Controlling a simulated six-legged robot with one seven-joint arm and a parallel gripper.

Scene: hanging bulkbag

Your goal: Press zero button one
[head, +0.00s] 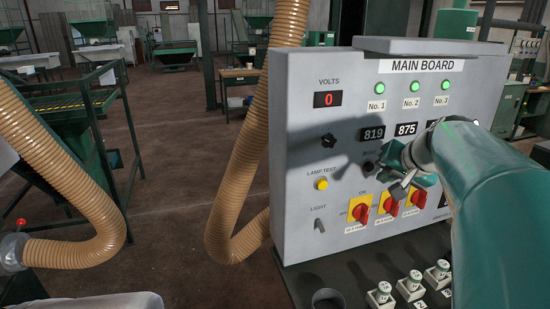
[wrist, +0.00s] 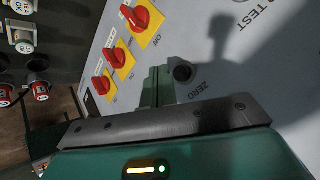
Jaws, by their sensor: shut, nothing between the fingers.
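The grey main board (head: 300,170) stands at the right in the head view. A black round button (head: 368,166) sits under the display reading 819 (head: 373,133), with a small label above it. In the wrist view the black button (wrist: 182,73) sits beside the word ZERO (wrist: 201,88). My gripper (head: 384,172) is shut and empty, close in front of the board, just right of the button in the head view. Its fingers (wrist: 158,78) appear right beside the button in the wrist view; whether they touch it I cannot tell. My arm hides other buttons to the right.
Red rotary switches on yellow plates (head: 360,208) lie just below my gripper. A yellow lamp test button (head: 321,184) and a black knob (head: 328,141) are at the left of the board. A tan hose (head: 250,150) hangs left of it.

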